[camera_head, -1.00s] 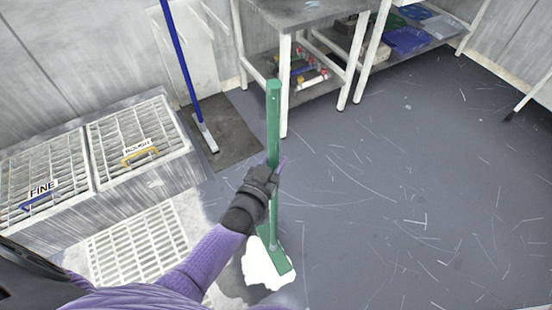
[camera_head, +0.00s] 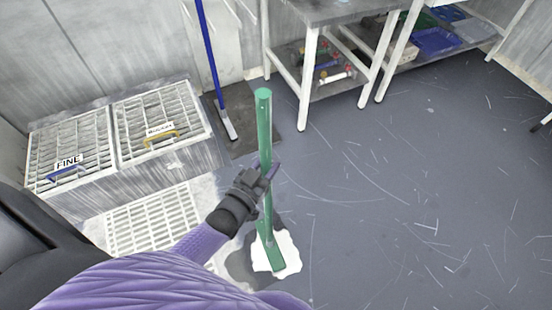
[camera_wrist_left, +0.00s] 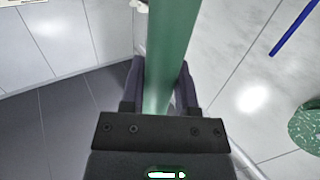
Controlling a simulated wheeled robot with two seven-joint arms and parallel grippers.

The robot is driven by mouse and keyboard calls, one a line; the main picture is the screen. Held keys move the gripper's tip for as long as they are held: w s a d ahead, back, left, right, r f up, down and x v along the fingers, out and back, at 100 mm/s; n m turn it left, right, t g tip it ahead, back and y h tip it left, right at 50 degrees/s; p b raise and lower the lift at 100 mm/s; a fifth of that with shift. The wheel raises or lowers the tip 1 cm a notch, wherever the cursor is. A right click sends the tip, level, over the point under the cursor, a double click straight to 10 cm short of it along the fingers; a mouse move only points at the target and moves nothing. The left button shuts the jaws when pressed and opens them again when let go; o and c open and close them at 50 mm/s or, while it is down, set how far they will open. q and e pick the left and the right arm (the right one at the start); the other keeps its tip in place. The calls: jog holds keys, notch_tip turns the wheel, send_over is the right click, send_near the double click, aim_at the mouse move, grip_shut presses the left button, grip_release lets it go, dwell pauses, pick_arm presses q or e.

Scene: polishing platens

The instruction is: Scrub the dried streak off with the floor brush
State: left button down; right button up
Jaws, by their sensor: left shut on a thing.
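The floor brush is green, with a long handle (camera_head: 264,125) standing nearly upright in the head view. Its narrow head (camera_head: 274,257) is down at a white patch (camera_head: 290,254) on the grey floor, which looks like the dried streak. The head covers part of the patch, and a darker area of floor surrounds it. My left gripper (camera_head: 263,178) is shut around the handle's middle. In the left wrist view the handle (camera_wrist_left: 173,45) passes between both fingers. My right gripper is in neither view.
Two grated bins, labelled FINE (camera_head: 70,150) and a second one (camera_head: 160,125), stand at left by a floor grate (camera_head: 155,220). A blue-handled tool (camera_head: 210,60) stands on a dark mat (camera_head: 262,132). A white-legged table (camera_head: 304,85) is behind. Floor at right is open.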

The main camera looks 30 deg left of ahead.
pick_arm(q)
jog(key=shift+s+a, duration=0.1)
jog(key=shift+s, duration=0.05)
jog(key=s+a, duration=0.1)
jog(key=s+a+p, duration=0.1)
jog(key=shift+s+r, duration=0.2)
jog(key=shift+s, duration=0.1)
jog(key=shift+a, duration=0.1)
jog(key=s+a, duration=0.2)
jog(key=shift+s+f, duration=0.2)
jog(key=shift+s, duration=0.2)
dwell(0.3)
